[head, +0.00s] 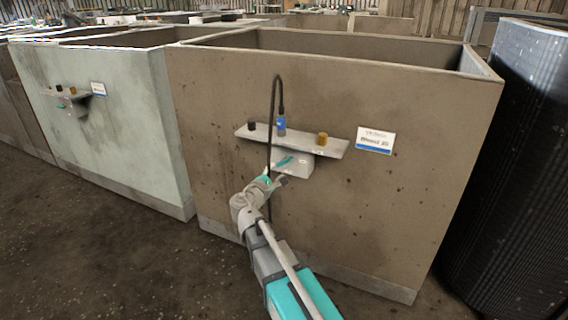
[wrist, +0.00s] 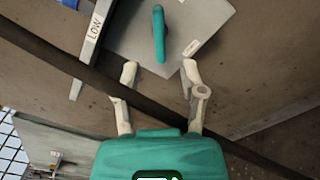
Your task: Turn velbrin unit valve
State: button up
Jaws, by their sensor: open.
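The valve's teal lever (wrist: 160,33) sits on a light grey box (wrist: 205,18) in the wrist view. In the head view the box (head: 300,168) hangs under a shelf on the brown tank's front wall, with the teal lever (head: 284,160) on it. My gripper (wrist: 159,69) is open and empty; its two pale fingers point at the lever and stand apart from it, the lever lying in line with the gap. My gripper (head: 275,181) shows in the head view just below the box. A small label (wrist: 193,40) on the box is unreadable.
A black cable (wrist: 140,97) crosses the wrist view at the fingers; I cannot tell its depth. A sign (head: 374,141) is right of the shelf. A pale green tank (head: 120,130) stands left, a black ribbed cylinder (head: 515,170) right.

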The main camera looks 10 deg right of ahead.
aim_at(283, 164)
jog(key=shift+x, duration=3.6)
grip_shut()
